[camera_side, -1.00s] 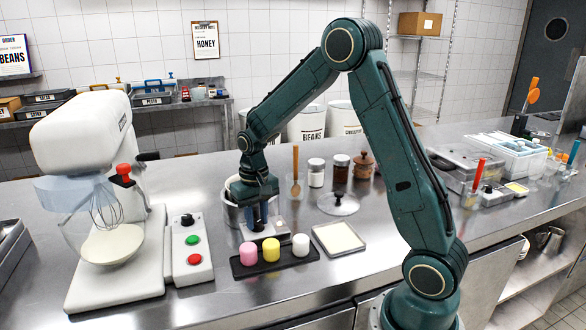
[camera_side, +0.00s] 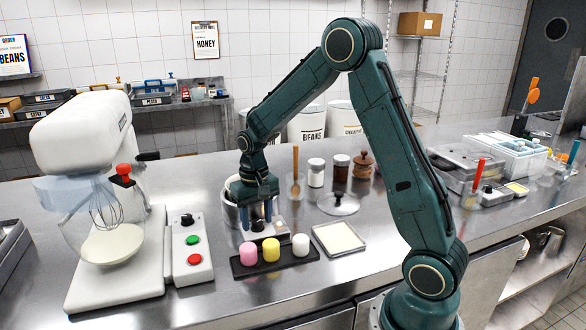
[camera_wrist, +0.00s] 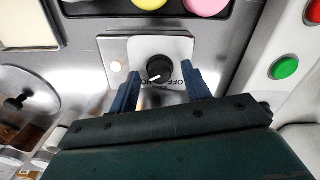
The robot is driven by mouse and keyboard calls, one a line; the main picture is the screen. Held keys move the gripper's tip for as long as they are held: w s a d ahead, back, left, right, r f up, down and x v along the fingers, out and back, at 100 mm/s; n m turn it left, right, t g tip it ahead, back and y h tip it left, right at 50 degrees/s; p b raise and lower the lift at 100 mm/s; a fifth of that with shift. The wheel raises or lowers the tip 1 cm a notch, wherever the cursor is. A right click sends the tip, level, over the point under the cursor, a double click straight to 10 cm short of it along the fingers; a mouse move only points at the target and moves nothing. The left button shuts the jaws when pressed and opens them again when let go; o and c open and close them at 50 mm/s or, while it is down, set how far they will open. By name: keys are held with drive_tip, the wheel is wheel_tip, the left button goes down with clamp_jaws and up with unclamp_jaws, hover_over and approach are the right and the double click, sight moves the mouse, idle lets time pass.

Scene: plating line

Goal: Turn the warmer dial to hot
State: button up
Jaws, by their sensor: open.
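The warmer is a small pale metal unit with a black round dial (camera_side: 257,226) on its front panel, in front of a metal pot. In the wrist view the dial (camera_wrist: 159,70) sits on a white plate with printed letters, OFF readable at its lower right; the other label is partly hidden. A white mark on the dial points down and slightly left in that view. My gripper (camera_side: 256,217) is open just above the warmer. Its two blue fingers (camera_wrist: 161,78) stand on either side of the dial, with gaps to it. Nothing is held.
Pink (camera_side: 248,253), yellow (camera_side: 271,250) and white (camera_side: 300,245) pieces stand on a black tray (camera_side: 285,263) close in front. A control box with green and red buttons (camera_side: 193,240) and a mixer (camera_side: 110,290) are left. A lid (camera_side: 338,203) and a shallow pan (camera_side: 326,244) are right.

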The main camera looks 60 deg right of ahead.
sight(259, 224)
drive_tip(key=shift+r, duration=0.1)
wheel_tip(259, 224, up, 14)
idle(0.7)
drive_tip(key=s+a+r+n+t, duration=0.1)
drive_tip(key=s+a+r+n, duration=0.15)
drive_tip(key=s+a, duration=0.2)
drive_tip(key=s+a+r+n+t, duration=0.1)
drive_tip(key=s+a+r+t, duration=0.15)
drive_tip(key=s, duration=0.35)
drive_tip(key=s+a+f+n+t, duration=0.1)
drive_tip(key=s+a, duration=0.3)
drive_tip(key=s, duration=0.8)
drive_tip(key=shift+f+n+t, duration=0.3)
drive_tip(key=shift+n+t, duration=0.25)
drive_tip(key=shift+n, duration=0.3)
